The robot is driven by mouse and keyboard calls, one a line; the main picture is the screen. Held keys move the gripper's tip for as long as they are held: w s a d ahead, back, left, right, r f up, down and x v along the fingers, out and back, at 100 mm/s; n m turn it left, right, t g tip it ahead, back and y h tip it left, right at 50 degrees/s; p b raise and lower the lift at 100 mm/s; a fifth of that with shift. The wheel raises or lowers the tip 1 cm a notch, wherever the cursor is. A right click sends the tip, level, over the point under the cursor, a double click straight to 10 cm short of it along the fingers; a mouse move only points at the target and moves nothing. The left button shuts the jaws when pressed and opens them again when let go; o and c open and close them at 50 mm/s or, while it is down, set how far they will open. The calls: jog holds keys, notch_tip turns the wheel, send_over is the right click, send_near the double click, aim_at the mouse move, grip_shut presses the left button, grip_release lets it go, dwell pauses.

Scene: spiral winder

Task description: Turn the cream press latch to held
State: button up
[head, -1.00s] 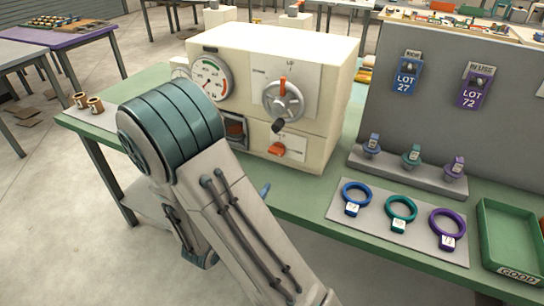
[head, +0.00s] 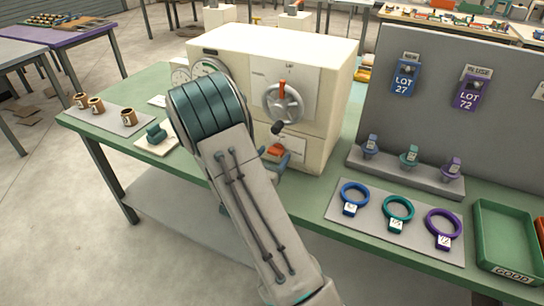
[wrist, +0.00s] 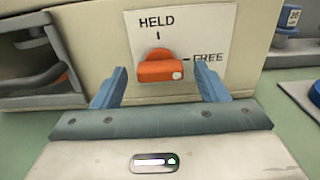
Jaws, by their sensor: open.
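The cream press (head: 325,85) stands on the green bench. Its orange latch (head: 275,150) is low on the front face and shows larger in the wrist view (wrist: 160,67). The latch bar lies level, with its white dot at the right end, toward the FREE mark; HELD is printed above. My gripper (wrist: 161,78) is open, its blue fingers to the left and right of the latch, with gaps visible on both sides. In the head view my gripper (head: 277,160) is at the latch, partly hidden by my arm.
A handwheel (head: 283,103) with a dark knob sits just above the latch. Rings (head: 398,209) lie on a grey mat to the right, beside a green GOOD tray (head: 505,240). Small brown cups (head: 96,105) stand at the left. In the wrist view, a recessed opening (wrist: 35,65) is left of the latch.

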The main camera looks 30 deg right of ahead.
jog(key=c, duration=1)
jog(key=shift+n+p, duration=0.3)
jog(key=n+p, duration=0.1)
jog(key=n, duration=0.1)
jog(key=n+p, duration=0.1)
jog(key=shift+r+n+p, duration=0.2)
jog(key=shift+n+p, duration=0.1)
jog(key=shift+n, duration=0.1)
jog(key=n+p, duration=0.3)
jog(key=n, duration=0.1)
jog(key=shift+n+p, duration=0.3)
jog(key=shift+p, duration=0.05)
jog(key=n+p, duration=0.3)
jog(key=n, duration=0.1)
jog(key=shift+p, duration=0.4)
jog(key=shift+f+n+p, duration=0.15)
jog(key=shift+n+p, duration=1.35)
jog(key=shift+n, duration=0.9)
